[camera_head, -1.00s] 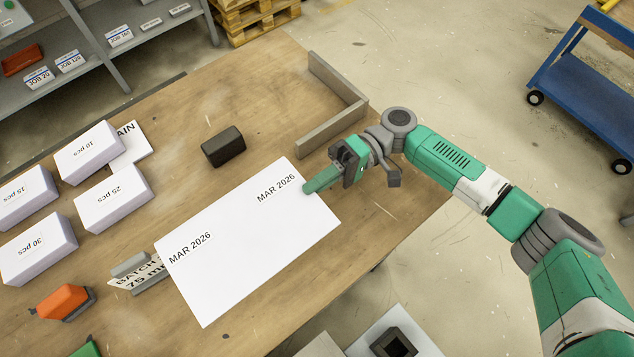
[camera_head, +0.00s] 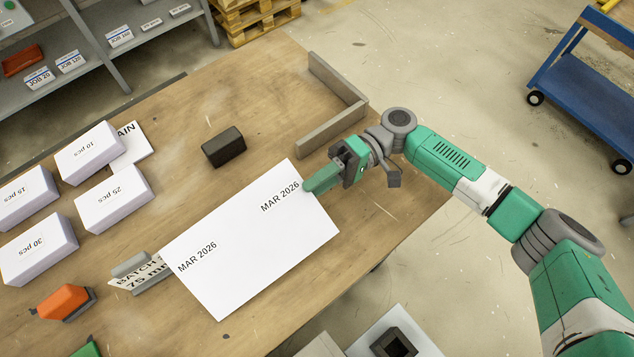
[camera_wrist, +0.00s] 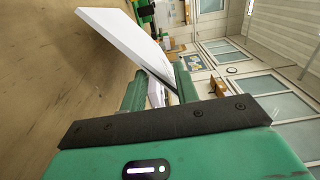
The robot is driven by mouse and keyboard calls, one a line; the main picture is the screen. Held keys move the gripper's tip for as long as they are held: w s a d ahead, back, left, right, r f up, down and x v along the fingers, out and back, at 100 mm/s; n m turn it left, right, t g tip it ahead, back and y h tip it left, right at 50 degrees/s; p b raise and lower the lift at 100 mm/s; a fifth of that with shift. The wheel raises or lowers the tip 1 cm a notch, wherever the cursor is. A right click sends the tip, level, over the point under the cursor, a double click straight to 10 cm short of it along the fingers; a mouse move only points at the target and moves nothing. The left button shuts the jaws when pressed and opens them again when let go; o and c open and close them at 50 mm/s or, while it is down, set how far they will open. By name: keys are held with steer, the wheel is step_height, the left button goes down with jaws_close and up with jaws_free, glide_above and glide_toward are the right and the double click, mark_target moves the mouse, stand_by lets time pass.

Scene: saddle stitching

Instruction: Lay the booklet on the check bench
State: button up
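The booklet (camera_head: 258,240) is a large white sheet-like piece printed "MAR 2026" twice. My gripper (camera_head: 318,182) is shut on its right edge in the head view. In the wrist view, the booklet (camera_wrist: 122,32) runs out between the two green fingers (camera_wrist: 160,90) and appears off the wooden surface. The wooden bench (camera_head: 260,80) lies beneath it; no label shows whether this is the check bench. The booklet hides part of the bench and the right end of a "BATCH" card (camera_head: 138,284).
A grey L-shaped stop (camera_head: 335,130) stands at the bench's back right. A dark block (camera_head: 223,146) lies behind the booklet. White boxes marked in pcs (camera_head: 113,198) and an orange stapler-like tool (camera_head: 62,302) are at left. Bare wood lies between block and stop.

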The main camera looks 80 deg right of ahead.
steer(key=v, duration=1.2)
